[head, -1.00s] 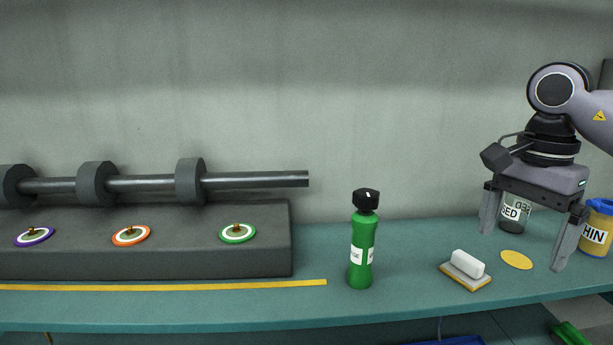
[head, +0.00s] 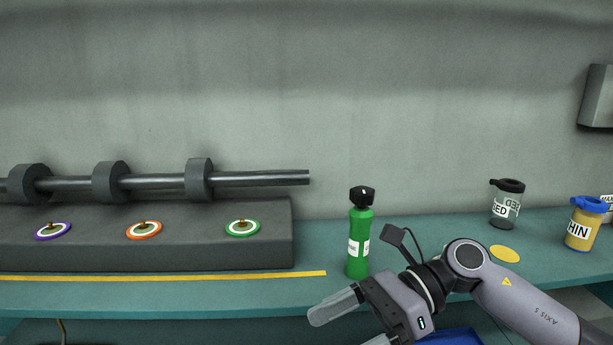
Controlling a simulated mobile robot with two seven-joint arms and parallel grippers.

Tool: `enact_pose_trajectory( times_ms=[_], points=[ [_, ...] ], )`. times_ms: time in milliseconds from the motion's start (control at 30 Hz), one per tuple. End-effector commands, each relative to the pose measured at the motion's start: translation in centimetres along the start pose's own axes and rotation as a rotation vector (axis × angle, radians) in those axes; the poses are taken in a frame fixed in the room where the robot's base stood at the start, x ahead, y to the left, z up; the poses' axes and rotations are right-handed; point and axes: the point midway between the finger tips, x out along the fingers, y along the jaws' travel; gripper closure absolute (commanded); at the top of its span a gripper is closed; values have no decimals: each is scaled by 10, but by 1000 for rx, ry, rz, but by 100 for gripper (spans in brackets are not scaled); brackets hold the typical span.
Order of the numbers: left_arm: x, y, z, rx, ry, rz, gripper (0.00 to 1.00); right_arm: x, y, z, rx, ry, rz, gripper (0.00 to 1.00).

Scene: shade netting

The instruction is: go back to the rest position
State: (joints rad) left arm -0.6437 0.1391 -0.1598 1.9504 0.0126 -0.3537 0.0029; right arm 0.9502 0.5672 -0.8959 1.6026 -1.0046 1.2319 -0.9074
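My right arm comes in from the right, and its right gripper (head: 345,330) hangs low at the front edge of the bench, pointing down and left. Its two fingers are apart with nothing seen between them; the lower finger is partly cut off by the picture's bottom edge. The gripper is in front of and below the green bottle (head: 359,240), which stands upright on the bench; in the picture they lie close, and I see no contact. My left gripper is not in view.
The teal bench (head: 310,287) holds a grey block (head: 80,254) with several coloured rings and a shaft (head: 250,179) above. A dark-lidded jar (head: 505,205), a yellow disc (head: 505,254) and a blue-lidded yellow jar (head: 582,225) are at right. A blue tray (head: 462,338) shows below.

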Motion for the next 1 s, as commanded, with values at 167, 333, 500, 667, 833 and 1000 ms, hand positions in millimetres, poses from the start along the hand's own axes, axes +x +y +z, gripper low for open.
enact_pose_trajectory(
  times_ms=[167,333,500,667,833,1000],
  points=[
    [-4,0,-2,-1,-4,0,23,24,3,17,295,-369,14,0],
    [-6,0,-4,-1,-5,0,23,22,-5,22,619,-703,20,0],
    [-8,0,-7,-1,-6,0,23,6,-21,2,979,-1027,23,0],
    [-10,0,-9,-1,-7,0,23,-13,-34,-42,1334,-1324,20,0],
    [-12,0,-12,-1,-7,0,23,-29,-35,-115,1721,-1638,9,0],
    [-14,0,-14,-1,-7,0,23,-34,-11,-204,2103,-1957,-18,0]
  ],
)
